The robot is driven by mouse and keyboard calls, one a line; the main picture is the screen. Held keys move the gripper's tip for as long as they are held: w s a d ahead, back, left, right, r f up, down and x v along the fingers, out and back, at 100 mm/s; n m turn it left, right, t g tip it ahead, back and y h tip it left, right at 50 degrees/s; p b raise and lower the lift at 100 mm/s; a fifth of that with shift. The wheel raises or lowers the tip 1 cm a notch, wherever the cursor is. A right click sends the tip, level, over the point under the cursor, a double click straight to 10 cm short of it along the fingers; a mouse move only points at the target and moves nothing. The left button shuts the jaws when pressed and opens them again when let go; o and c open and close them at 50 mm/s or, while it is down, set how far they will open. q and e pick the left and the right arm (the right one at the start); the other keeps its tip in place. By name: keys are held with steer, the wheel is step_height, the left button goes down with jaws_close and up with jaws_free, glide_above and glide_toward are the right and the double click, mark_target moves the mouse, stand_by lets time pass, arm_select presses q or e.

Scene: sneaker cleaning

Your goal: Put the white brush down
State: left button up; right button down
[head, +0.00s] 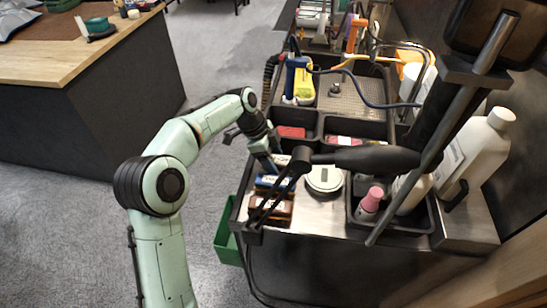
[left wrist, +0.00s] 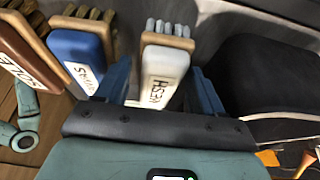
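The white brush (left wrist: 165,72) has a wooden rim and pale bristles at its far end and dark lettering on its face. In the left wrist view it stands between the blue fingers of my left gripper (left wrist: 163,85), with a narrow gap on each side, so the gripper looks open. In the head view my left gripper (head: 268,152) is low at the cart's left edge, and the white brush (head: 281,160) is mostly hidden there. A blue brush (left wrist: 78,48) and a brown brush (left wrist: 28,52) stand beside it on the left.
The cart top holds a round white-lidded tin (head: 323,179), a pink-capped bottle (head: 371,200) and a large white bottle (head: 475,150). A green bin (head: 228,240) hangs at the cart's left side.

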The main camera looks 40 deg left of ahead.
arm_select(q)
steer(key=shift+r, duration=0.15)
steer(key=shift+r, duration=0.35)
steer(key=p+v, duration=0.2)
steer(key=v, duration=0.9)
steer(key=shift+r, duration=0.2)
steer(key=shift+s+a, duration=0.15)
